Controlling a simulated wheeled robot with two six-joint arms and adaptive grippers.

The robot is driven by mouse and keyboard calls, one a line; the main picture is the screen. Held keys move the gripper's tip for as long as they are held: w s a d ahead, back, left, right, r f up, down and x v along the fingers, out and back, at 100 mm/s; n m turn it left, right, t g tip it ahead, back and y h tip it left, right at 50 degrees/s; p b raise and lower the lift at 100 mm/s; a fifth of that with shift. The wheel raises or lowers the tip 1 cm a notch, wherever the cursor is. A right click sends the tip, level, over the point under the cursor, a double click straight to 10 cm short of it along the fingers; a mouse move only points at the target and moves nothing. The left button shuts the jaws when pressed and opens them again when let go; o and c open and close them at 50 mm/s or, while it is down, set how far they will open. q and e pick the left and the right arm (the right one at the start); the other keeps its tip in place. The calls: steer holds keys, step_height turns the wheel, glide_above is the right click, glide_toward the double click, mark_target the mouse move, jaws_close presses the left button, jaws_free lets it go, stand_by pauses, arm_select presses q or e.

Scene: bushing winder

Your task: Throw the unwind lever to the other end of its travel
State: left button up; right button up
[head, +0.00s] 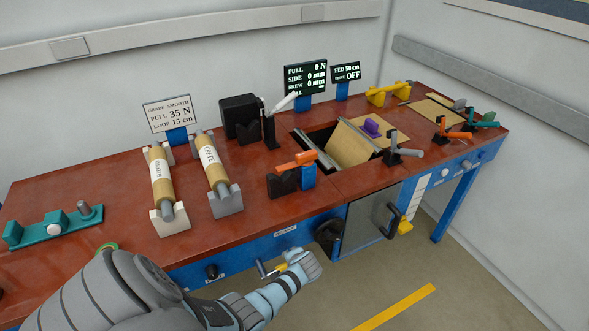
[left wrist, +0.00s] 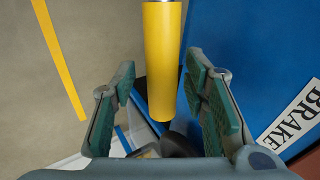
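A lever with a yellow cylindrical grip (head: 281,267) and a metal rod stands out from the blue front of the bench, below the tabletop. I cannot read an unwind label on it. My left gripper (head: 294,262) is at this grip. In the left wrist view the yellow grip (left wrist: 159,60) runs between the two green-padded fingers, with a gap on both sides. The gripper is open around it and not clamped. A plate reading BRAKE (left wrist: 292,117) is on the blue panel to the right. My right gripper is not in view.
A dark knob (head: 212,271) sits on the bench front, left of the lever. A dark round part (head: 328,236) and a grey door with a handle (head: 389,221) are to the right. Rolls in cradles (head: 162,185) stand on the red tabletop. The floor in front is clear.

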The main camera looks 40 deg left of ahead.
arm_select(q)
steer(key=v, duration=1.2)
steer(key=shift+w, duration=0.1)
